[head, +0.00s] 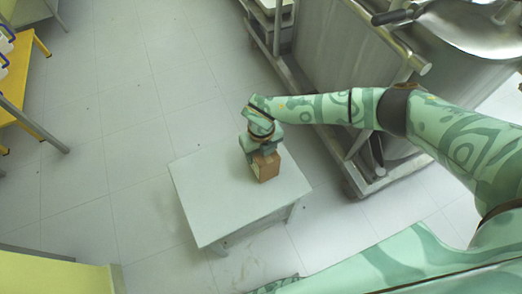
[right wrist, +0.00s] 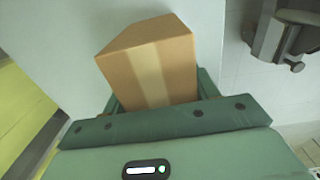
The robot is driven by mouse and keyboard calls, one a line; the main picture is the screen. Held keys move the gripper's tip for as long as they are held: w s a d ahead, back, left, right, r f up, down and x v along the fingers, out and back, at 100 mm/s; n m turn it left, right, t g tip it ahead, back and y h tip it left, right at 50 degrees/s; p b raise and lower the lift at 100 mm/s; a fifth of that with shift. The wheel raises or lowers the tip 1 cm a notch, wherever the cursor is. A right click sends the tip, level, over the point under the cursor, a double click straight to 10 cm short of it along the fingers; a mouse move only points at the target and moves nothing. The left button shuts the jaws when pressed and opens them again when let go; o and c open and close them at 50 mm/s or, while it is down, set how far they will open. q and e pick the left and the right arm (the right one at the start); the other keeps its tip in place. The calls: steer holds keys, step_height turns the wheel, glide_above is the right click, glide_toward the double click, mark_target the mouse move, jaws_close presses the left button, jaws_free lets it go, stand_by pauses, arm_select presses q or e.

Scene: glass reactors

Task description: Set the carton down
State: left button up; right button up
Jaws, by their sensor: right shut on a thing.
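The carton (head: 265,167) is a small brown box with a paler tape strip. The gripper hides part of the carton. My left gripper is not in view.
A metal cart (head: 340,145) with a large steel vessel (head: 470,30) stands to the right of the table. A yellow bench (head: 20,85) is at the left, and a yellow surface (head: 55,272) at the lower left. Tabletop around the carton is bare. The tiled floor (head: 110,130) is clear.

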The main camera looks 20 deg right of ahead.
steer(key=o, duration=1.1)
steer(key=shift+o, duration=0.2)
arm_select(q)
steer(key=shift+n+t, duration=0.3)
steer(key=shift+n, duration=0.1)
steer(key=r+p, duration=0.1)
steer(key=p, duration=0.1)
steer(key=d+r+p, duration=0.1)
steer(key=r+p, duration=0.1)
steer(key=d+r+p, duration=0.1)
steer(key=p, duration=0.1)
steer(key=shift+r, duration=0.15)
arm_select(e)
step_height(320, 180, up, 12)
steer(key=shift+r, duration=0.15)
